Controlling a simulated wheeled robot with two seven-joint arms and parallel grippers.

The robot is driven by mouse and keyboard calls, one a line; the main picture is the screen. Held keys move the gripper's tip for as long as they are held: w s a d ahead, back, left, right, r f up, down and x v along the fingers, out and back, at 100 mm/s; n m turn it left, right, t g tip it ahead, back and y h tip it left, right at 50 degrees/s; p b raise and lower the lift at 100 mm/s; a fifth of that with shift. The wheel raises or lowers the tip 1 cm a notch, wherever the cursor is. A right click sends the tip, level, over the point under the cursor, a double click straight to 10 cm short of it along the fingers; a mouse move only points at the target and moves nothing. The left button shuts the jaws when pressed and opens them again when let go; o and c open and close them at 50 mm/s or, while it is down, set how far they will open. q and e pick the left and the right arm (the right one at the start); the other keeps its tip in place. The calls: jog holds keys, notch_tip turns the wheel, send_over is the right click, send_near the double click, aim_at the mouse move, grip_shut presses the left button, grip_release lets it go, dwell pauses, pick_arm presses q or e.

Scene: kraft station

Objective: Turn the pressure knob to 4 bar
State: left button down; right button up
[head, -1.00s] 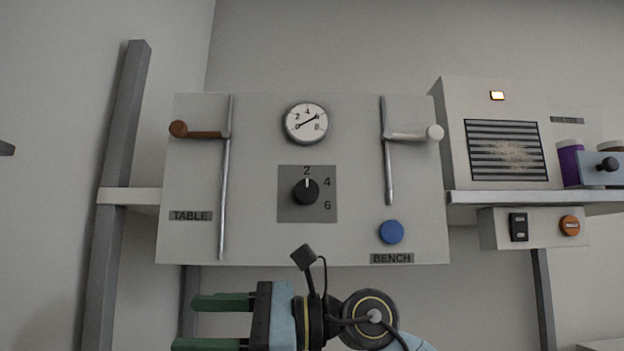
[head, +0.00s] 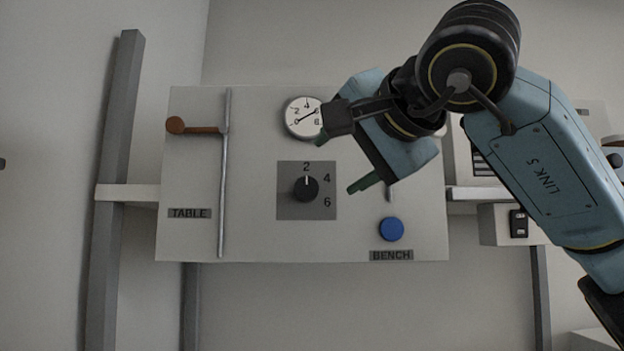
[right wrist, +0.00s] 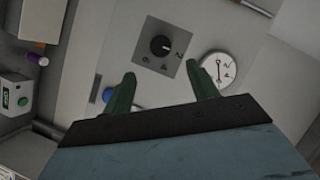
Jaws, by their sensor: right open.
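The black pressure knob (head: 306,188) sits on a grey square plate marked 2, 4 and 6, and its white mark points up at 2. The round gauge (head: 302,117) above it is partly covered by my right gripper. My right gripper (head: 342,164) is open and empty, up and to the right of the knob, in front of the panel and apart from the knob. In the right wrist view the knob (right wrist: 160,45) lies beyond and between the two green fingers (right wrist: 164,86). My left gripper is not in view.
The panel (head: 255,235) carries a brown TABLE lever (head: 190,126) at left and a blue button (head: 391,229) above the BENCH label. The panel's lower middle is clear.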

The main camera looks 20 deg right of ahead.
aim_at(309, 187)
jog(key=p+x, duration=0.3)
jog(key=x, duration=0.7)
jog(key=c, duration=1)
